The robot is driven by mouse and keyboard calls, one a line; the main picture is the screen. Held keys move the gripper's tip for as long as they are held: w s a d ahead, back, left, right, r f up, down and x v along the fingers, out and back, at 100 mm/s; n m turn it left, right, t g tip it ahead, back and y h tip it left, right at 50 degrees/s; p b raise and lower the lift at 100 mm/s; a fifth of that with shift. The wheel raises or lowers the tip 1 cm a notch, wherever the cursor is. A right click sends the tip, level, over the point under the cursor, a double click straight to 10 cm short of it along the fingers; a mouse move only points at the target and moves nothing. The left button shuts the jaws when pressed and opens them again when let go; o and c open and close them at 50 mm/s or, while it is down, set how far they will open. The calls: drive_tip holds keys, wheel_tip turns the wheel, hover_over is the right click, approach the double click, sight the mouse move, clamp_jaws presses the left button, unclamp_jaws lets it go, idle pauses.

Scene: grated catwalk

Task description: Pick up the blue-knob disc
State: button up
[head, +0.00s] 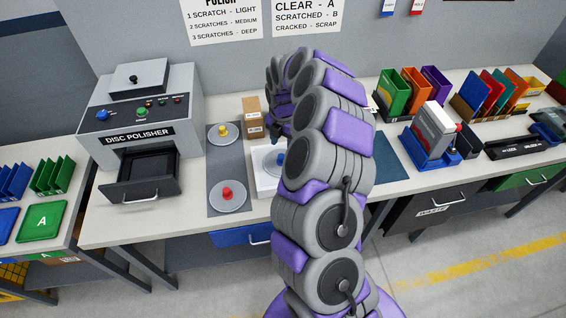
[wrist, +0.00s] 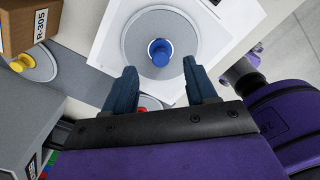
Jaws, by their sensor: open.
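The blue-knob disc (head: 269,163) is a grey disc lying on a white sheet or board on the table, partly hidden by my arm in the head view. In the wrist view the disc (wrist: 186,35) lies at the top, with its round blue knob (wrist: 160,53) upright at its middle. My gripper (wrist: 160,70) is open and empty. Its two dark fingers point toward the disc, one to each side of the knob and just short of it in the picture. The height between fingers and disc is hard to judge. In the head view my arm largely hides the gripper.
A yellow-knob disc (head: 222,140) and a red-knob disc (head: 228,205) lie on a grey mat left of the white board (head: 263,187). A cardboard box (head: 252,120) stands behind. The disc polisher (head: 140,100) with its open drawer (head: 145,180) is at the left.

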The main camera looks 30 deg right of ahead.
sight(282, 155)
drive_tip(key=shift+a+f, duration=0.35)
drive_tip(key=shift+f, duration=0.2)
drive_tip(key=f, duration=0.2)
drive_tip(key=f+b, duration=0.1)
drive_tip(key=shift+s+a+f, duration=0.15)
drive_tip(key=shift+a+f, duration=0.1)
drive_tip(key=shift+a, duration=0.05)
drive_tip(key=shift+d+f, duration=0.1)
drive_tip(key=shift+f, duration=0.2)
drive_tip(key=shift+d, duration=0.35)
drive_tip(key=shift+c, duration=0.5)
drive_tip(key=shift+a, duration=0.25)
drive_tip(key=c, duration=0.7)
clamp_jaws()
drive_tip(key=shift+d, duration=0.15)
